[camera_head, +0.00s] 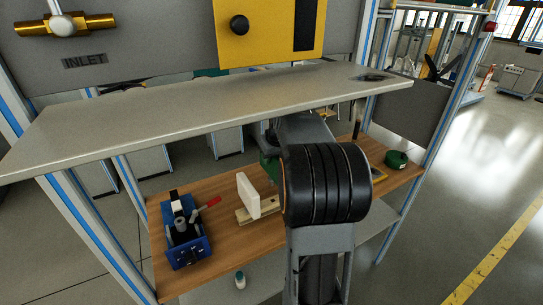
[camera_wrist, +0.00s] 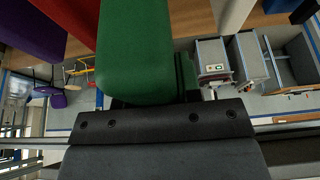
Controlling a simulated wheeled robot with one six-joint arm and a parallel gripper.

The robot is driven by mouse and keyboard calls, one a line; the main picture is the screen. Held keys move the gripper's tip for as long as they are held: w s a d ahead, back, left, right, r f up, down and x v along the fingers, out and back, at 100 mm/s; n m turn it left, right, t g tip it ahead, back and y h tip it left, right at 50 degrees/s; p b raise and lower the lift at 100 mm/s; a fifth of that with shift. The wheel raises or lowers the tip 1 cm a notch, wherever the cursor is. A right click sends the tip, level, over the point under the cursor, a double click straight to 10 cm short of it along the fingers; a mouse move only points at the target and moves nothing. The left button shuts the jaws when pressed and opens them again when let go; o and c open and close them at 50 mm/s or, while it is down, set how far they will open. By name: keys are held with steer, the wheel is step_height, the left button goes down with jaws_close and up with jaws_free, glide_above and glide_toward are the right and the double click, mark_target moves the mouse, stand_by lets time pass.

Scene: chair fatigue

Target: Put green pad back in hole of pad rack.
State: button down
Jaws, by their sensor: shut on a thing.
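My gripper (camera_wrist: 160,115) is shut on the green pad (camera_wrist: 134,50), which fills the upper middle of the wrist view. In the head view a green part, apparently this pad (camera_head: 268,167), shows just left of my black arm joint, which hides the gripper. The light wooden pad rack (camera_head: 258,214) lies on the brown table, partly behind my arm. A white pad (camera_head: 247,196) stands upright in it. In the wrist view a purple pad (camera_wrist: 32,28) and a red pad (camera_wrist: 78,17) are left of the green one, and a white one (camera_wrist: 232,14) is right. The rack's hole is hidden.
A grey shelf (camera_head: 200,110) spans above the brown table (camera_head: 225,240). A blue fixture (camera_head: 188,245) with a red-handled lever stands at the table's left. A green round object (camera_head: 397,159) is at its right. A small bottle (camera_head: 240,280) stands on a lower shelf.

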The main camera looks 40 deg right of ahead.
mark_target(272, 171)
steer(key=shift+s, duration=0.15)
steer(key=shift+s+f+b, duration=0.1)
steer(key=shift+f+b, duration=0.25)
steer(key=shift+b, duration=0.1)
steer(key=shift+f+b, duration=2.05)
steer(key=shift+f, duration=0.5)
steer(key=shift+f+b, duration=1.8)
steer(key=shift+f, duration=0.2)
steer(key=c, duration=0.7)
jaws_free()
steer(key=v, duration=1.3)
steer(key=shift+r, duration=0.45)
